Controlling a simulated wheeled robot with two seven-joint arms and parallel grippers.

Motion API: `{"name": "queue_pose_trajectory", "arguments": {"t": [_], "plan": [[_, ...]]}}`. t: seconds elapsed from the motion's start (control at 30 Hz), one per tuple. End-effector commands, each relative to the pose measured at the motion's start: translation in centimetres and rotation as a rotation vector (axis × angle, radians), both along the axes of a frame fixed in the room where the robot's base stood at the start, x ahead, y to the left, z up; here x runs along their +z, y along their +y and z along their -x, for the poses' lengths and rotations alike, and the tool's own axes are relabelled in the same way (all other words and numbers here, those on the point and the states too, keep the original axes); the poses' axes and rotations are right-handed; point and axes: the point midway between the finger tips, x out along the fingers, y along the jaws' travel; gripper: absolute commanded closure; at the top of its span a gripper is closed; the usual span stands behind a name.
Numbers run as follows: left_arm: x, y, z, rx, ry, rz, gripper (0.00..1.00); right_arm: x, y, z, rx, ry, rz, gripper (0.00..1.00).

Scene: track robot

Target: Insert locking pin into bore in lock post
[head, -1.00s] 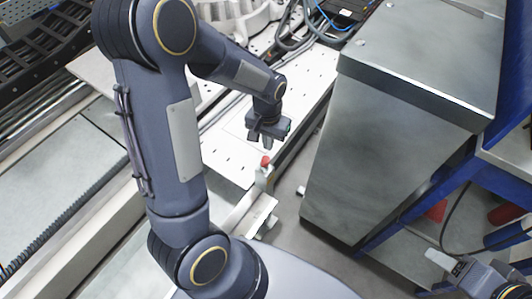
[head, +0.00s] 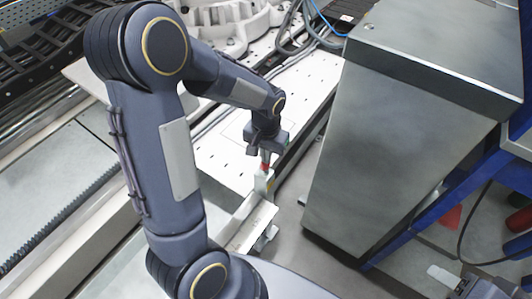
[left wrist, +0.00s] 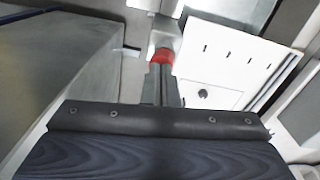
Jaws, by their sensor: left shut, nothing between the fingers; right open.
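The locking pin shows as a red head (head: 265,167) at the top of a pale metal lock post (head: 262,184). In the left wrist view the red head (left wrist: 162,54) lies right at the tips of my left gripper (left wrist: 160,70). My left gripper (head: 265,154) is shut and empty, directly above the red head, seemingly touching it. How deep the pin sits and the bore itself are hidden. My right gripper (head: 441,273) is open at the lower right, far from the post.
A large grey metal cabinet (head: 400,130) stands just right of the post. A white perforated plate (head: 225,150) lies left of and behind it. A metal bracket (head: 250,225) is in front of the post. A blue frame (head: 415,225) is at the right.

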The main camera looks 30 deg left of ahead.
Motion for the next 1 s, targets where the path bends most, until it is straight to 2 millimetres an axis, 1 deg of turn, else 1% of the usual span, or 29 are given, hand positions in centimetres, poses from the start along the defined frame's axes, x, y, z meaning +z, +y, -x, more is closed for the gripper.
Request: {"name": "queue_pose_trajectory", "arguments": {"t": [0.27,0.67,0.83,1.0], "plan": [[0.0,0.0,0.0,0.000,0.000,0.000,1.00,0.1,0.0,0.0,0.000,0.000,0.000,0.47],[-0.7,0.0,0.0,0.000,0.000,0.000,1.00,-0.5,0.0,0.0,0.000,0.000,0.000,0.47],[-0.2,0.0,0.0,0.000,0.000,0.001,1.00,0.0,0.0,0.0,0.000,0.000,0.000,0.47],[1.4,0.0,0.0,0.000,0.000,0.000,1.00,1.6,0.0,0.0,0.000,0.000,0.000,0.47]]}}
